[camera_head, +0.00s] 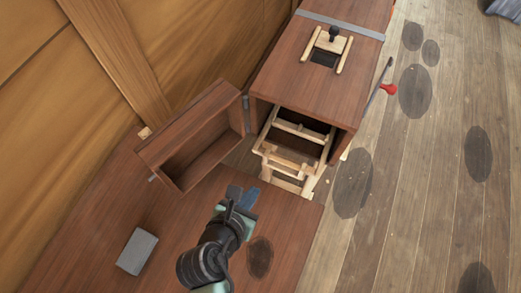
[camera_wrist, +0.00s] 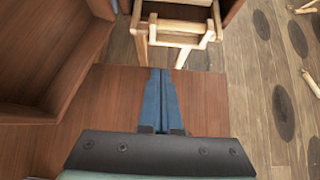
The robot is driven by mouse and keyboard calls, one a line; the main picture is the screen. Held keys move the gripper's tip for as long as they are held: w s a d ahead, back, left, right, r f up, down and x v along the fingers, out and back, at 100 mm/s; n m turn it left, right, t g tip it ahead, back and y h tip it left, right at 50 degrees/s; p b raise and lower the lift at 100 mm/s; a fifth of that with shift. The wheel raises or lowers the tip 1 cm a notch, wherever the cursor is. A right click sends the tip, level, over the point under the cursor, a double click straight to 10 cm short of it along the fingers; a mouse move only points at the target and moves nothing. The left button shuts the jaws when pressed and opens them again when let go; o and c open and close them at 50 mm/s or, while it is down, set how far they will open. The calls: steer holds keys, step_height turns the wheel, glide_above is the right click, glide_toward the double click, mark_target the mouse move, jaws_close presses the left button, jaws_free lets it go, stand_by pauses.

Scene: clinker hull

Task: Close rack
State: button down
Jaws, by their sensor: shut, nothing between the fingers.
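The rack (camera_head: 284,169) is a pale wooden frame that sticks out of the open front of a reddish-brown wooden cabinet (camera_head: 310,85). In the wrist view the rack (camera_wrist: 178,27) shows at the top, beyond my fingertips. The cabinet's hollow, box-like door (camera_head: 170,150) hangs open to the left; its inside shows at the left of the wrist view (camera_wrist: 45,60). My gripper (camera_head: 243,196) is shut and empty, with its blue fingers together. It is over the brown wooden surface, in front of the rack and apart from it. The fingers also show in the wrist view (camera_wrist: 161,78).
A grey block (camera_head: 137,251) lies on the brown surface (camera_head: 95,225) at lower left. A black-knobbed slide (camera_head: 331,42) is on the cabinet top. A red-ended tool (camera_head: 387,89) is beside the cabinet. The plank floor at right (camera_head: 415,180) is mostly clear, with dark patches.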

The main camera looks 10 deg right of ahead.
steer(key=x, duration=0.3)
steer(key=r+x, duration=0.1)
steer(key=x, duration=0.3)
steer(key=d+p+x, duration=0.1)
steer(key=x, duration=0.3)
steer(key=shift+w+d, duration=0.1)
steer(key=shift+w, duration=0.4)
steer(key=shift+w+d, duration=0.35)
steer(key=shift+w, duration=0.15)
steer(key=w+d, duration=0.1)
steer(key=w+d+p, duration=0.1)
steer(key=w, duration=0.2)
steer(key=shift+w+d, duration=0.15)
steer(key=shift+d, duration=0.25)
